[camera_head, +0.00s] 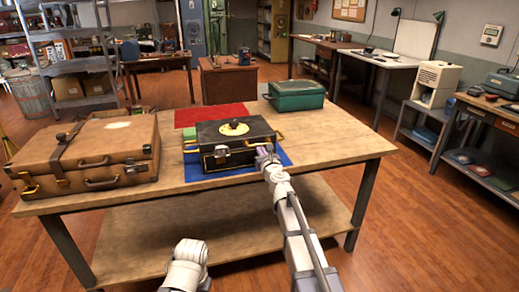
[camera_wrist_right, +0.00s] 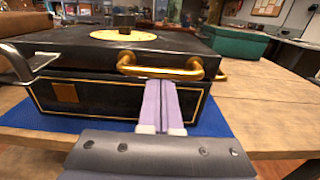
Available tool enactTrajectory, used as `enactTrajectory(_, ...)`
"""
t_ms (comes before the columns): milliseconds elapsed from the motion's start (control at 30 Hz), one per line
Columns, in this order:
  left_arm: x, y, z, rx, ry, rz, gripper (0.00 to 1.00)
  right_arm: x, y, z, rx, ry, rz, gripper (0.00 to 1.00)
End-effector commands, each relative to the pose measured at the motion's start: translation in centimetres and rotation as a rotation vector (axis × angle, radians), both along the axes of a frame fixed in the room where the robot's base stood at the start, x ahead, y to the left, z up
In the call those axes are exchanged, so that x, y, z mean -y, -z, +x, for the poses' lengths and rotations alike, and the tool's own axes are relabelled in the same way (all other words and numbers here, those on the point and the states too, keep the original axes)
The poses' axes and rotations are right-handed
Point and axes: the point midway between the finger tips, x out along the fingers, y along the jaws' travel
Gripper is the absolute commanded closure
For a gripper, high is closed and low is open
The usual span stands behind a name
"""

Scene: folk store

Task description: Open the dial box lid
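The dial box (camera_head: 232,157) is black with gold trim and stands on a blue mat (camera_head: 205,178) on the wooden table. Its lid (camera_head: 215,133) is down and carries a round yellow dial plate (camera_head: 233,129) with a dark knob. In the right wrist view, a brass handle (camera_wrist_right: 158,71) sits on the lid's front edge. My right gripper (camera_head: 265,152) is at the box's front right. Its purple fingers (camera_wrist_right: 161,85) are together, tips just under the handle, with nothing seen between them. Whether they touch the lid is unclear. Part of my left arm shows; its gripper does not.
A brown leather suitcase (camera_head: 85,165) stands left of the box on the table. A green case (camera_head: 297,96) is at the back right, and a red mat (camera_head: 213,115) lies behind the box. The table (camera_head: 335,150) is bare at the right.

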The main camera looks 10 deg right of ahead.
Motion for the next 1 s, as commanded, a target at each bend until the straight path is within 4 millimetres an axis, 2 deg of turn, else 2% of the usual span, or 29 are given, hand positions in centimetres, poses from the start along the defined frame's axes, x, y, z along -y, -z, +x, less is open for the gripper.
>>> enactTrajectory(267, 0.0, -0.4, 0.0, 0.000, 0.000, 0.000, 0.57, 0.0, -0.4, 0.0, 0.000, 0.000, 0.000, 1.00)
enactTrajectory(600, 0.0, -2.6, 0.0, 0.000, 0.000, 0.000, 0.57, 0.0, -2.6, 0.0, 0.000, 0.000, 0.000, 1.00)
enactTrajectory(1000, 0.0, -2.6, 0.0, 0.000, 0.000, 0.000, 0.57, 0.0, -2.6, 0.1, 0.000, 0.000, 0.000, 1.00)
